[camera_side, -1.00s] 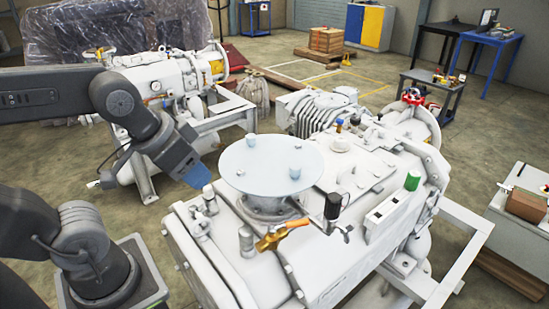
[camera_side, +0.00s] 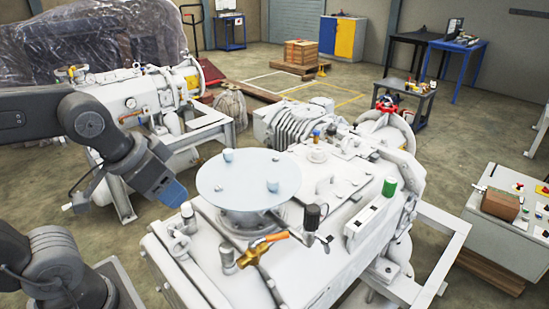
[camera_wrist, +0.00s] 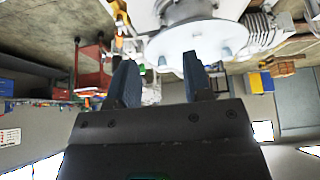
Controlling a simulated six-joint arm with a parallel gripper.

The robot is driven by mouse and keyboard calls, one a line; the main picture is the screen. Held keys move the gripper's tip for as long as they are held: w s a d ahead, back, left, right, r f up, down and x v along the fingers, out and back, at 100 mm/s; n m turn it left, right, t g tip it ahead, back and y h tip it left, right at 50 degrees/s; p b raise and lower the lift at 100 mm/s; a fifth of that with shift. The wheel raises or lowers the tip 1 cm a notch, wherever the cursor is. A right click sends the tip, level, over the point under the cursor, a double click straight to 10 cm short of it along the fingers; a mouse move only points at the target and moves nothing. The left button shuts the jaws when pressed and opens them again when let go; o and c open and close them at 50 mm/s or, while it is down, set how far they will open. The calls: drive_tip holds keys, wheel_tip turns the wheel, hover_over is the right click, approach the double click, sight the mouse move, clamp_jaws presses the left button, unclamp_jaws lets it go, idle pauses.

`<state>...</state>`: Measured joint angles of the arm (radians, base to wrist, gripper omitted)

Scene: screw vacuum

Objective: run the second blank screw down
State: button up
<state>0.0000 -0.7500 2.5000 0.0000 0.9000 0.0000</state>
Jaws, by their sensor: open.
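The pale round plate (camera_side: 245,180) sits level on a short flanged neck on top of the white pump. Two small pale blue blank screws stand up from it, one near the back (camera_side: 228,155) and one toward the front right (camera_side: 272,184). I cannot tell which counts as the second. My gripper (camera_side: 178,196) is tilted down to the left of the plate, apart from it, with blue fingers. In the wrist view my gripper (camera_wrist: 158,72) is open and empty, its fingers spread. The plate (camera_wrist: 195,38) lies beyond the fingertips there, with a pale stub (camera_wrist: 227,52) at its edge.
An orange-handled valve (camera_side: 262,245) and a dark-capped fitting (camera_side: 311,216) stand close in front of the plate. A green cap (camera_side: 389,187) is farther right. White pipework fittings (camera_side: 186,215) rise left of the plate near my gripper. The air above the plate is clear.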

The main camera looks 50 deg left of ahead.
idle(0.3)
drive_tip(key=w+a+r+n+g, duration=0.1)
drive_tip(key=w+r, duration=0.3)
drive_tip(key=w, duration=0.4)
drive_tip(key=w+a+r+n+g, duration=0.1)
drive_tip(key=w+r+g, duration=0.1)
drive_tip(key=w+r, duration=0.35)
drive_tip(key=n+g, duration=0.2)
drive_tip(key=g, duration=0.1)
hover_over(275, 158)
wheel_tip(275, 158, down, 5)
wheel_tip(275, 158, down, 14)
drive_tip(key=shift+w+r, duration=0.1)
drive_tip(key=shift+r, duration=0.15)
clamp_jaws()
